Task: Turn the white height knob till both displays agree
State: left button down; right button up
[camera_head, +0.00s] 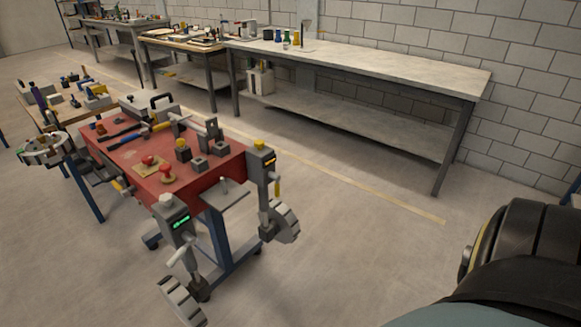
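A pale, whitish knob (166,200) sits on top of the near grey post at the front corner of the red-topped bench (215,182). Below the knob, that post carries a display (181,223) lit green. A second grey post (263,180) stands at the bench's right corner, with a yellow knob (260,144) on top and a small display (268,163) on its side. Neither display's digits can be read at this size. Neither of my grippers shows. A dark, rounded part of my own arm fills the bottom right corner, apart from the bench and both knobs.
Grey toothed parts (286,222) stick out low by both posts. A long grey worktable (400,82) stands along the block wall. The floor right of the bench is clear.

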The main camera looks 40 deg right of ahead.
aim_at(166, 199)
jog(key=z, duration=0.75)
jog(key=k, duration=1.25)
jog(key=u, duration=1.6)
jog(key=i, duration=1.25)
jog(key=z, duration=0.6)
jog(key=i, duration=0.85)
jog(key=z, duration=0.75)
